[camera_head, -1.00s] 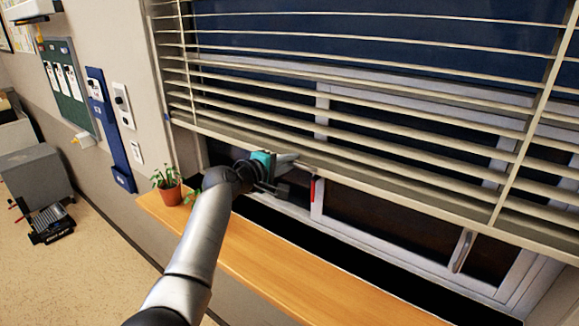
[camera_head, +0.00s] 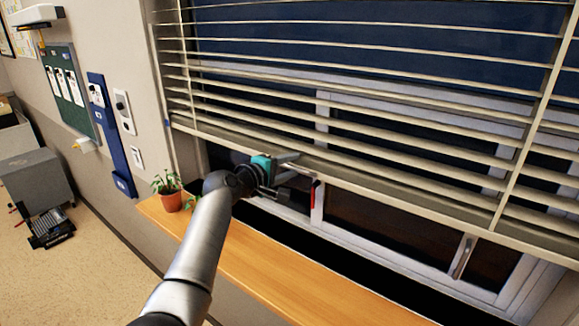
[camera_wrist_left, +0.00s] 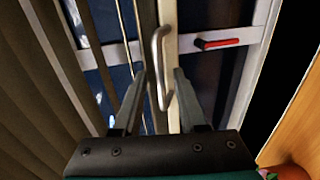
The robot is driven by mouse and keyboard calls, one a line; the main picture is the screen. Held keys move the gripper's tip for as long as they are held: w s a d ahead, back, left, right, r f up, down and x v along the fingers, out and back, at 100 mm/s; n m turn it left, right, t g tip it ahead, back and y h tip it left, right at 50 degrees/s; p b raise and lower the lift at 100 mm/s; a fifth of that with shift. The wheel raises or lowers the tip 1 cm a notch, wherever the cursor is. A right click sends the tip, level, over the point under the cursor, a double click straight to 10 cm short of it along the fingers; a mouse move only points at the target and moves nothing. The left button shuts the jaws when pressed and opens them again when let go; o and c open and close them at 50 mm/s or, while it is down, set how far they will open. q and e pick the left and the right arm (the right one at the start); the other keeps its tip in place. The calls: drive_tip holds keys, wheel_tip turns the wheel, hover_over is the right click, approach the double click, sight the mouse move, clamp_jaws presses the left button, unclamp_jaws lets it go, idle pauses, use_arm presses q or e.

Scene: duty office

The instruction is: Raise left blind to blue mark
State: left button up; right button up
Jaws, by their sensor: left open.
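The cream slatted blind (camera_head: 370,115) hangs over the upper part of the window, with its bottom rail (camera_head: 400,198) low across the panes. In the left wrist view, a metal loop handle (camera_wrist_left: 158,60) on the cream bottom rail (camera_wrist_left: 169,30) lies between my open fingers. My left gripper (camera_head: 294,171) is just below the rail in the head view, and its fingers also show in the wrist view (camera_wrist_left: 160,80). Contact with the handle cannot be told. A small blue spot (camera_head: 168,122) shows beside the blind's left end. My right gripper is not in view.
A wooden sill (camera_head: 245,255) runs below the window, with a potted plant (camera_head: 171,201) at its left end. A red window handle (camera_head: 313,193) is close to my left gripper. A blue panel (camera_head: 110,130) hangs on the left wall.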

use_arm(q)
drive_tip(key=shift+s+a, duration=0.1)
drive_tip(key=shift+s, duration=0.05)
drive_tip(key=shift+s+a+r, duration=0.1)
drive_tip(key=shift+s+a, duration=0.3)
drive_tip(key=shift+s, duration=0.1)
drive_tip(key=v, duration=1.3)
drive_tip(key=shift+s+a, duration=0.15)
drive_tip(key=shift+s, duration=0.15)
drive_tip(key=shift+r, duration=0.15)
